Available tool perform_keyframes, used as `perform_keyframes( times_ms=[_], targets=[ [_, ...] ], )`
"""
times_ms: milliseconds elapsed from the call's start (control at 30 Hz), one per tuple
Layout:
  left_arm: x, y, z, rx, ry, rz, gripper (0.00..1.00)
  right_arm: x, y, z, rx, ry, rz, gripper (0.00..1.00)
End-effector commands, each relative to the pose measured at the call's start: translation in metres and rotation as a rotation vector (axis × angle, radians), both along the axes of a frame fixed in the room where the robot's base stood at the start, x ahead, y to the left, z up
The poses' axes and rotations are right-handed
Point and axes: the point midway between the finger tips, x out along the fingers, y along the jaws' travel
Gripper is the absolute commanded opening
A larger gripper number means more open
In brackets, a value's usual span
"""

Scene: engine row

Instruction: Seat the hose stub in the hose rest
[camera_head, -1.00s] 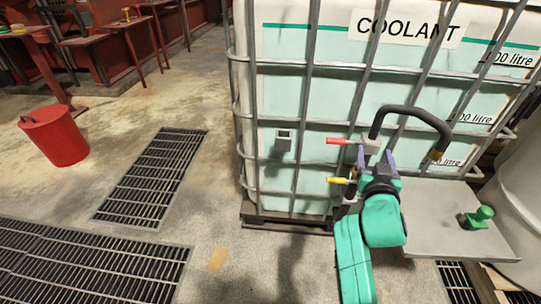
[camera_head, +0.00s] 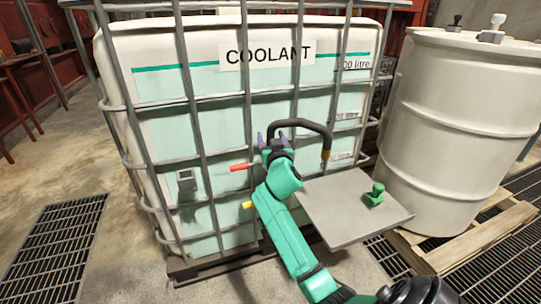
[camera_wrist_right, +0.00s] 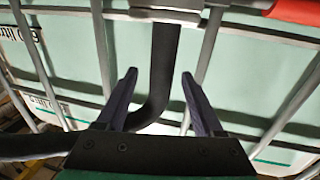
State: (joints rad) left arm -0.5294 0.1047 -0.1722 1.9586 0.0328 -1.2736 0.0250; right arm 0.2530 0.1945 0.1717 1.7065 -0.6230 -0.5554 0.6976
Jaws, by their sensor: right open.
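The black hose stub (camera_head: 304,124) arches from a grey block on the front of the coolant tank and hangs down at the right, with a brass-coloured end. My right gripper (camera_head: 272,138) is open by the hose's block end. In the right wrist view, the hose (camera_wrist_right: 164,62) runs between its two fingers (camera_wrist_right: 158,75) as seen from there; I cannot tell whether they touch it. A small grey box with a dark recess (camera_head: 186,181) is on the cage at the left; I cannot tell whether it is the hose rest. My left gripper is out of view.
A red handle (camera_head: 241,167) and a yellow one (camera_head: 248,205) stick out left of my right arm. A grey shelf (camera_head: 335,215) with a green knobbed piece (camera_head: 375,194) lies right of it. A white drum (camera_head: 455,130) on a pallet stands farther right.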

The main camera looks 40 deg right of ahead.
Motion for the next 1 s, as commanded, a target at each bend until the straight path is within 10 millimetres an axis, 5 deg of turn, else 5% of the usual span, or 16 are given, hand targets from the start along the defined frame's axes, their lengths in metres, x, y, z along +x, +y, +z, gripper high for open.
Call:
perform_keyframes(
  times_ms=[167,367,1000],
  targets=[
    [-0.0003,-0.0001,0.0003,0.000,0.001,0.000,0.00,0.0008,0.0000,-0.0001,0.000,0.000,0.001,0.69],
    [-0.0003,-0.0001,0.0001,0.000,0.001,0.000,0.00,0.0005,0.0001,-0.0002,0.001,0.001,0.001,0.00],
    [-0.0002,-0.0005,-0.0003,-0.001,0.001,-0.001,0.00,0.0003,0.0004,-0.0010,0.001,0.002,0.001,0.00]
  ],
)
